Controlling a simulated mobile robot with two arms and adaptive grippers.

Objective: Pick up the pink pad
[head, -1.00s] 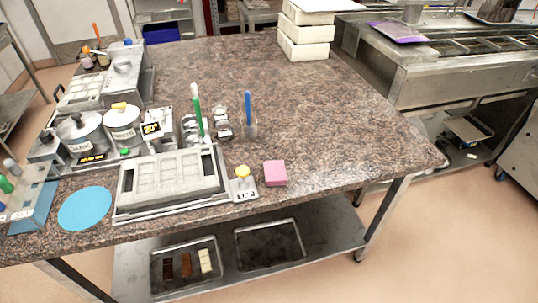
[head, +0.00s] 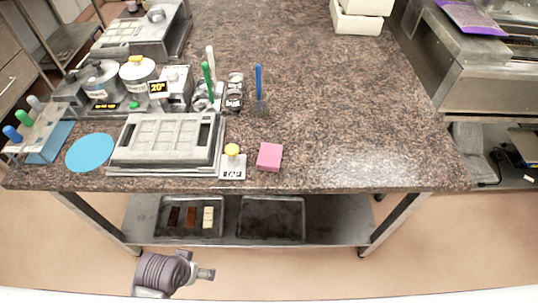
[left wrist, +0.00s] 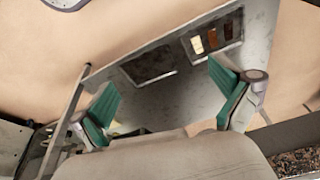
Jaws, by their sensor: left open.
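The pink pad (head: 269,156) lies flat on the brown speckled table (head: 330,110) near its front edge, in the head view. It is just right of the small TAP plate with a yellow knob (head: 232,151). Nothing touches or covers it. My left gripper (left wrist: 165,85) shows in the left wrist view with its two green fingers spread wide and nothing between them. It faces the lower shelf from some distance, and the pad is not seen in that view. Part of my left arm shows low in the head view, in front of the table. My right gripper is not seen.
A grey mould block (head: 166,141) stands left of the TAP plate, with a blue disc (head: 91,152) further left. A blue-handled tool (head: 259,85) stands behind the pad. The tabletop right of the pad is clear. Trays (head: 271,219) sit on the lower shelf.

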